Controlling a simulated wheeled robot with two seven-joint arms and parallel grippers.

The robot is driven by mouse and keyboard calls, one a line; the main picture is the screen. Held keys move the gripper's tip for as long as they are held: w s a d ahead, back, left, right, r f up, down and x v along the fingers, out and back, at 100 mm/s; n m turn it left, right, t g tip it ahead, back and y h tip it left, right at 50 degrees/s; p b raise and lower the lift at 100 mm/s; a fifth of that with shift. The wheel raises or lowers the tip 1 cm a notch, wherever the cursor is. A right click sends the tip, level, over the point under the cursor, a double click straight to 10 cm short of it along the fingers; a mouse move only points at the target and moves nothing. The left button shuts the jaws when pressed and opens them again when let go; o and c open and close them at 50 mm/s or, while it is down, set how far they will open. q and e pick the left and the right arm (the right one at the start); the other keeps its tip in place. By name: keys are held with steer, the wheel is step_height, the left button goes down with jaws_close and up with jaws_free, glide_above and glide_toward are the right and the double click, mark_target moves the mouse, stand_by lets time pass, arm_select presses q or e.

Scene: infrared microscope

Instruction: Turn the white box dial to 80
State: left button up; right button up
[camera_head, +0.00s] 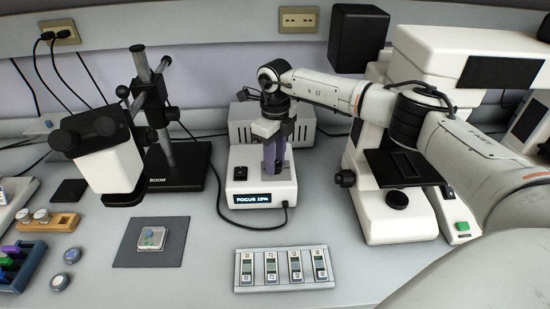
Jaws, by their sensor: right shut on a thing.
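The white box (241,163) stands near the middle of the bench, in front of a grey vented unit. Its front display (258,198) reads FOCUS and what looks like 12%, in small text. My right gripper (274,164) reaches down from above onto the right part of the box top, with purple parts at its lower end. It is shut on the dial there, which is mostly hidden by the gripper. My left gripper is not in view.
A boom-stand microscope (112,160) stands at left and a large white microscope (395,205) at right, under my right arm. A dark mat (130,257) with a small sample and a slide holder (285,283) lie in front. A cable curls beside the box.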

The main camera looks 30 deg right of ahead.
steer(key=shift+d, duration=0.1)
steer(key=shift+r, duration=0.1)
stand_by(0.3)
steer(key=o, duration=1.1)
step_height(320, 180, up, 10)
steer(key=shift+r+b, duration=0.15)
steer(key=shift+b, duration=0.45)
